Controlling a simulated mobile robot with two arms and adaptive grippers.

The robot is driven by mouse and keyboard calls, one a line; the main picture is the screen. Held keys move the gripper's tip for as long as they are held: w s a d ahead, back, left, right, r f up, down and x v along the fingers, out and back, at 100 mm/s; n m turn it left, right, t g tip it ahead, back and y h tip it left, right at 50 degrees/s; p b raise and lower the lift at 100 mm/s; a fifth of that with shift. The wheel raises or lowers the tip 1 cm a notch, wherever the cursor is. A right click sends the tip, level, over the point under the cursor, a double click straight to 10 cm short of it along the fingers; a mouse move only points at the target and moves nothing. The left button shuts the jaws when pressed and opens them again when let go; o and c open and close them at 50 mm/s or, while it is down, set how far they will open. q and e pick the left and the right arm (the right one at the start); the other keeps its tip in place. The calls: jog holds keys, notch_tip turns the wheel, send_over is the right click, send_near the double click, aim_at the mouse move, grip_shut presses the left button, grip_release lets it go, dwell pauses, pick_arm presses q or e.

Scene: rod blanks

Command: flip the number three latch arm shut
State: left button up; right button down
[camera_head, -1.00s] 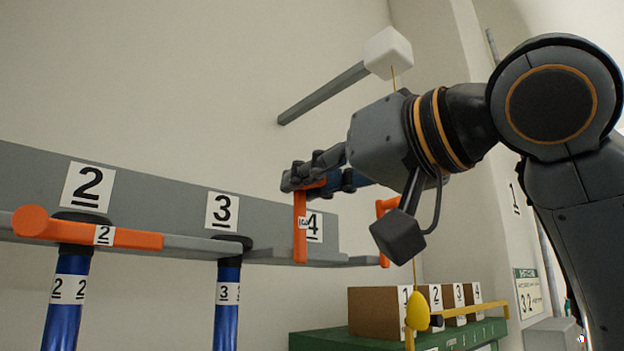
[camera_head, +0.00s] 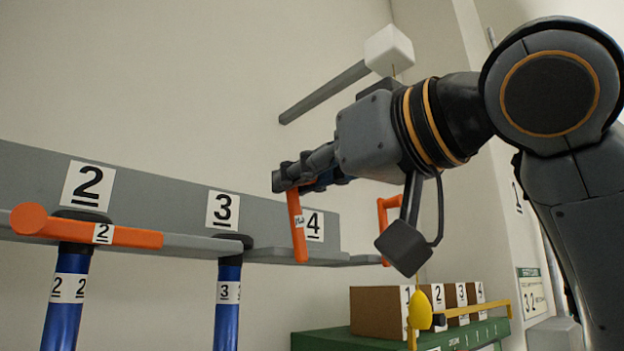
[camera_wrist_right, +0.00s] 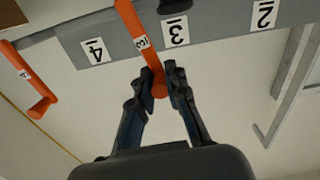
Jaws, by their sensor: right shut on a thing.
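The number three latch arm is an orange bar (camera_head: 297,225) with a small "3" label, at the right of the "3" plate on the grey rail (camera_head: 150,178). It sticks out from the rail and leans a little left at its upper end in the head view. My right gripper (camera_head: 280,180) is at that end. In the right wrist view, the fingers (camera_wrist_right: 165,80) are around the end of the orange bar (camera_wrist_right: 138,40), shut on it. The blue rod three (camera_head: 227,305) hangs at its slot under the "3" plate. My left gripper is not in view.
The number two latch arm (camera_head: 85,231) lies across the front of blue rod two (camera_head: 66,300). Another orange arm (camera_head: 384,225) stands out at slot four. A grey bar with a white end block (camera_head: 389,50) is above. Numbered brown boxes (camera_head: 378,312) sit below right.

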jog(key=shift+s+a+f+n, duration=0.3)
jog(key=shift+a+n, duration=0.15)
jog(key=shift+n, duration=0.3)
jog(key=shift+s+a+f+n, duration=0.25)
jog(key=shift+a+f+n, duration=0.15)
jog(key=shift+n, duration=0.3)
jog(key=shift+s+a+f+n, duration=0.3)
jog(key=shift+a+n, duration=0.15)
jog(key=shift+n, duration=0.3)
jog(key=c, duration=1.3)
grip_release()
jog(key=shift+r, duration=0.15)
jog(key=shift+s+d+r, duration=0.1)
jog(key=v, duration=1.1)
jog(key=shift+s+d, duration=0.2)
jog(key=shift+s, duration=0.15)
